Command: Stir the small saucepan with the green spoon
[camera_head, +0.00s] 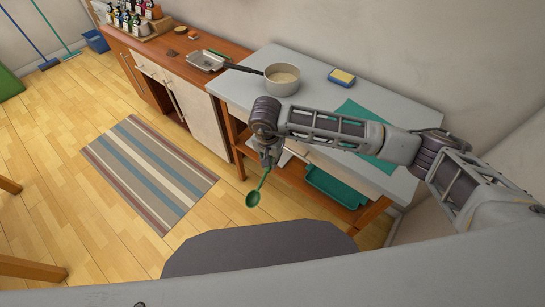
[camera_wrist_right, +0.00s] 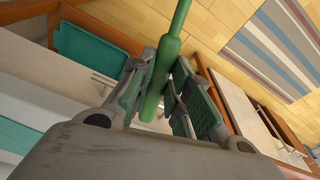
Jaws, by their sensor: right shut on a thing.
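The small saucepan (camera_head: 282,79) stands upright on the grey counter, with its dark handle pointing left. It holds something pale. My right gripper (camera_head: 269,160) is in front of the counter's front edge, below and nearer than the saucepan. It is shut on the green spoon (camera_head: 254,195), whose bowl hangs down over the floor. In the right wrist view the spoon's green handle (camera_wrist_right: 163,72) sits between the two fingers of my right gripper (camera_wrist_right: 167,90). The spoon's bowl is out of that view. My left gripper is not in view.
A yellow-and-blue sponge (camera_head: 341,77) and a green mat (camera_head: 362,125) lie on the grey counter (camera_head: 312,100). A metal tray (camera_head: 206,61) lies on the wooden counter at left. A teal bin (camera_head: 336,186) sits on the shelf below. A striped rug (camera_head: 150,170) lies on open floor.

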